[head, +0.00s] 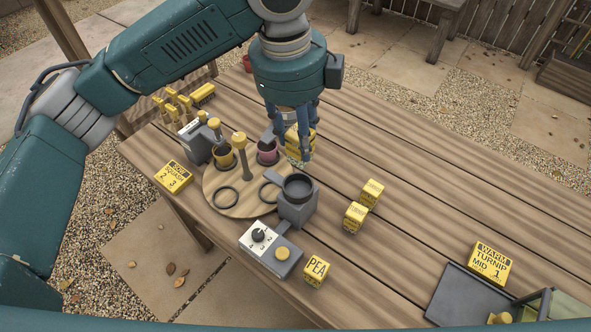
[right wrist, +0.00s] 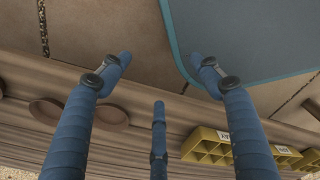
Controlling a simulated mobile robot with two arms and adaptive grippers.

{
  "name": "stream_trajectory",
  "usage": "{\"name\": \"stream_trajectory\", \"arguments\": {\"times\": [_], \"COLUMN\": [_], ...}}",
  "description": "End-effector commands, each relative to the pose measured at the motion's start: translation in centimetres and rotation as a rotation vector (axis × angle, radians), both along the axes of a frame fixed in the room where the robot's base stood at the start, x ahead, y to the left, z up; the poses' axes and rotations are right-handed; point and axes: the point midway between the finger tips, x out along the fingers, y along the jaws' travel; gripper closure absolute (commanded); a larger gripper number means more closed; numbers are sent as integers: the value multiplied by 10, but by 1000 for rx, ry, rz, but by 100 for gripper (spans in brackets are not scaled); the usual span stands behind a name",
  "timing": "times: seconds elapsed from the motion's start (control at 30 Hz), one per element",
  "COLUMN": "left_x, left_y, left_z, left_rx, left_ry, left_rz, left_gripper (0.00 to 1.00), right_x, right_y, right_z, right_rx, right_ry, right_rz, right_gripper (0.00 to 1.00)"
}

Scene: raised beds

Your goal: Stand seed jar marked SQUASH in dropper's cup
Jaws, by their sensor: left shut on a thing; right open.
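My left gripper (head: 296,150) is shut on a small yellow block-like jar (head: 303,139), its fingers covering part of it. Its marking cannot be read. It is above and behind the dropper (head: 297,210), a grey block with a dark round cup (head: 298,187) on top; the cup looks empty. Two small yellow jars (head: 371,192) (head: 355,216) stand to the right of the dropper, their labels too small to read. A yellow jar marked PEA (head: 316,270) stands nearer the front. My right gripper (right wrist: 160,75) is open and empty in the right wrist view.
A round wooden board (head: 245,205) with pots and rings lies left of the dropper. A control box (head: 271,250) with dial and button is in front. A SOAK SQUASH sign (head: 173,178), a WARM TURNIP sign (head: 490,263) and a dark tray (head: 462,297) sit outward.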

Motion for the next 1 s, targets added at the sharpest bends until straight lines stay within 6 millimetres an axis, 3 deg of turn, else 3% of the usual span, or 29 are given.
{"name": "stream_trajectory", "arguments": {"times": [0.1,0.23,0.47,0.73,1.0], "left_x": [-1,0,0,0,1], "left_y": [1,1,0,1,1], "left_z": [-31,-55,-72,-108,-110], "left_rx": [2,1,-1,0,0], "left_ry": [4,2,1,2,-1], "left_rz": [2,1,1,2,1], "left_gripper": [100,100,100,100,100], "right_x": [1,6,16,15,14], "right_y": [-3,-2,6,14,12], "right_z": [4,7,9,13,12], "right_rx": [-4,-2,9,18,14], "right_ry": [-1,-9,-25,-23,-22], "right_rz": [0,0,-2,-3,-1], "right_gripper": [36,36,36,36,36]}}
